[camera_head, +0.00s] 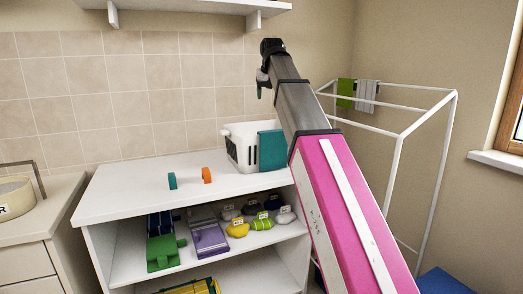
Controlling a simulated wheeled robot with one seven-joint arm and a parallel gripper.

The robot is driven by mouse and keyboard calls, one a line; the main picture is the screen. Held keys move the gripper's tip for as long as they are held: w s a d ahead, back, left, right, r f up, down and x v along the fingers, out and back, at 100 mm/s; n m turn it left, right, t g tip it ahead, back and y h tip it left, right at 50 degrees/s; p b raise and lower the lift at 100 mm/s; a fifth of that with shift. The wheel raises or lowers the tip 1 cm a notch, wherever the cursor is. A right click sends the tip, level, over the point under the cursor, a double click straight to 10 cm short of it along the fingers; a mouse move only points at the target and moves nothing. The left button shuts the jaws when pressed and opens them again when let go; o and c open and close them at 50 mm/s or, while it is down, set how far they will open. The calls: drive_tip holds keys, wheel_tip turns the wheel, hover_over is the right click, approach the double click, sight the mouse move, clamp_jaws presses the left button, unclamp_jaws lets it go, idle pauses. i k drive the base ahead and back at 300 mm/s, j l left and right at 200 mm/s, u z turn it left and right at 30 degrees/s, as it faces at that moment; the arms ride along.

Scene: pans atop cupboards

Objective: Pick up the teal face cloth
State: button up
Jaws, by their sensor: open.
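A teal cloth (272,150) hangs over the right part of the front of a white slatted basket (239,150) on the white cupboard top. My arm passes close to its right edge in the picture. My gripper (260,92) is up in the air above the basket, in front of the tiled wall, and points down. It is open and small in the picture, with no cloth seen in it. A small teal object (172,181) stands on the cupboard top left of the basket.
A small orange object (206,175) stands beside the small teal one. The cupboard's shelf (195,262) holds green, purple and several bagged items. A white drying rack (402,135) with green and grey cloths stands at right. A wall shelf (200,8) is overhead.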

sight(273, 147)
drive_tip(key=k, duration=1)
